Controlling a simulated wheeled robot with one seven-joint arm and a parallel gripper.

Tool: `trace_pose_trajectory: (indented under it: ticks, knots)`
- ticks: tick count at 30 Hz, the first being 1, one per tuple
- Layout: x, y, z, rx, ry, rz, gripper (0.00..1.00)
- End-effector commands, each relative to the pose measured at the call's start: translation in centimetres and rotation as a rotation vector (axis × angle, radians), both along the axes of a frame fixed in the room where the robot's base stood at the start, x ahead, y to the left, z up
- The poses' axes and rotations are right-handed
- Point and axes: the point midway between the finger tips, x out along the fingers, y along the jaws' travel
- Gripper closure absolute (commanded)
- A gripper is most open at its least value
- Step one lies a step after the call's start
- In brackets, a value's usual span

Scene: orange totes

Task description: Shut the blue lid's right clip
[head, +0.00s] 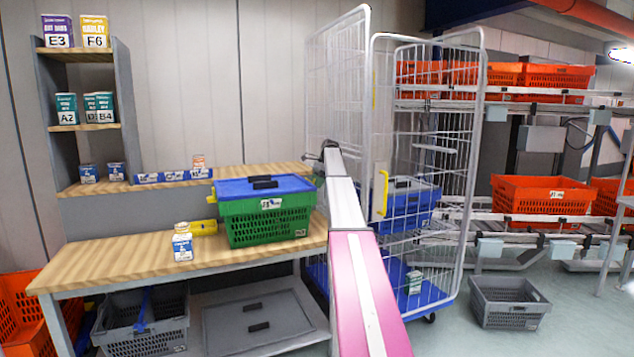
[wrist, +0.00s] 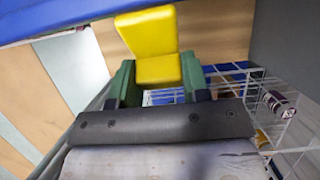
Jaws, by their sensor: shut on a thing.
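The blue lid (head: 234,188) lies on top of the green crate (head: 250,225) on the wooden workbench. A yellow clip (head: 204,227) sticks out at the crate's left side in the head view. The crate's right-hand clip is not visible in the head view, where my arm passes close by. My gripper (wrist: 157,78) shows in the wrist view, with its two green fingers shut on a yellow clip (wrist: 150,32). The clip's broad flap stands out beyond the fingers. My gripper's jaws cannot be made out in the head view.
A wire cage cart (head: 462,200) holding a blue crate (head: 420,215) stands just right of my arm. A grey crate (head: 508,302) sits on the floor.

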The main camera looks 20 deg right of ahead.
Motion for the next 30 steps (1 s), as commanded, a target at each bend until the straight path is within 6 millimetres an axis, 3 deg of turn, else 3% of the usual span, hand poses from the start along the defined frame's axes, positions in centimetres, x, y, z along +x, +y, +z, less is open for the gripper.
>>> trace_pose_trajectory:
  ticks: [19,20,22,30]
  knots:
    - [-0.03,0.03,-0.25,0.053,0.003,-0.001,0.81]
    - [-0.03,0.03,-0.25,0.053,0.003,-0.001,0.54]
    - [-0.02,0.03,-0.25,0.053,0.002,-0.001,0.32]
    - [-0.01,0.04,-0.22,0.052,0.002,-0.001,0.32]
